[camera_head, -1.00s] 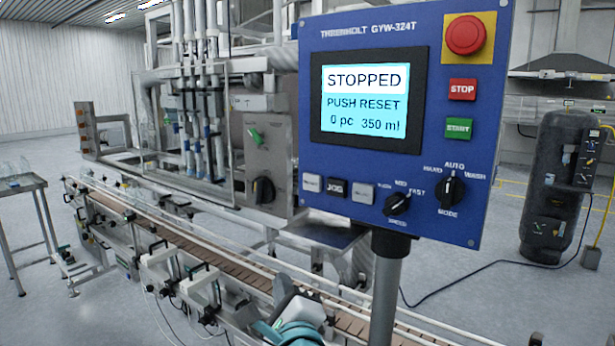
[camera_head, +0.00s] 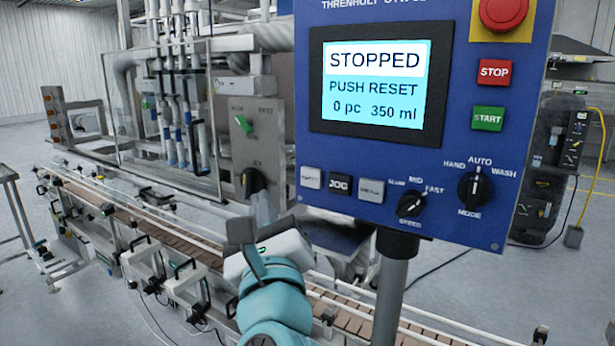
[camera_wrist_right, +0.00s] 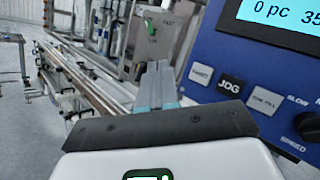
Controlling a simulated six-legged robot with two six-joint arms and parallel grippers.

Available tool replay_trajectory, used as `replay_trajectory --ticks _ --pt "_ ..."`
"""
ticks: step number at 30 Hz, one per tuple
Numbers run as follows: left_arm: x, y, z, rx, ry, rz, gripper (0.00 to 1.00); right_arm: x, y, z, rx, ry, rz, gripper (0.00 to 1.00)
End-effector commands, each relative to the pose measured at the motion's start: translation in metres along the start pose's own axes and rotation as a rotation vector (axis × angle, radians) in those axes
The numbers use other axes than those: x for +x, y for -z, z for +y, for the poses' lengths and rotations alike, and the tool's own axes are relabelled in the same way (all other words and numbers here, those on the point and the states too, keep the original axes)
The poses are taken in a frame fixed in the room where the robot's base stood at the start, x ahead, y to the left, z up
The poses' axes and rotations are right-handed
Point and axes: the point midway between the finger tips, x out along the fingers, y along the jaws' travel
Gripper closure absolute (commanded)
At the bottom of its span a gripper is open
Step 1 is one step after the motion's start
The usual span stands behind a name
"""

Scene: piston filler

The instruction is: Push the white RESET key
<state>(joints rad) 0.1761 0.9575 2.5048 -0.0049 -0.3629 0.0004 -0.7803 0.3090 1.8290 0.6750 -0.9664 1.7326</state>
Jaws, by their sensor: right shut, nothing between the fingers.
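The blue control panel (camera_head: 460,130) fills the right of the head view. Its screen (camera_head: 375,85) reads STOPPED, PUSH RESET, 0 pc, 350 ml. A white key (camera_head: 311,178) sits lower left of the screen, beside the black JOG key (camera_head: 340,184); its small label reads most like RESET. It also shows in the right wrist view (camera_wrist_right: 201,75). My right gripper (camera_head: 262,205) is shut and empty, left of and below the white key, apart from it. In the right wrist view its fingers (camera_wrist_right: 158,88) point forward, left of the panel. My left gripper is not in view.
A grey key (camera_head: 371,190) is right of JOG. The SPEED knob (camera_head: 411,203), MODE knob (camera_head: 475,188), red STOP (camera_head: 494,72), green START (camera_head: 488,118) and red mushroom button (camera_head: 505,10) share the panel. The conveyor (camera_head: 150,236) runs below; a grey post (camera_head: 390,285) carries the panel.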

Motion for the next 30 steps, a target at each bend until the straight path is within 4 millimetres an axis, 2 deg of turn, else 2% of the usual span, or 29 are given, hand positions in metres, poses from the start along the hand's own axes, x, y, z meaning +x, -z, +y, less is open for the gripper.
replay_trajectory --ticks 7,18,21,30 --pt "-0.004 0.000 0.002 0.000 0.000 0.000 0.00 0.009 0.005 -0.007 -0.003 0.003 0.001 1.00" --pt "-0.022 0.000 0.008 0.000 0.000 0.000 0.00 0.048 0.032 -0.034 -0.004 0.002 0.003 1.00" --pt "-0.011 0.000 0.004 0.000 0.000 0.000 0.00 0.055 0.042 -0.037 -0.002 0.004 0.001 1.00" --pt "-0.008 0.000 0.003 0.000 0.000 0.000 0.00 0.066 0.047 -0.044 -0.003 0.000 0.001 1.00"
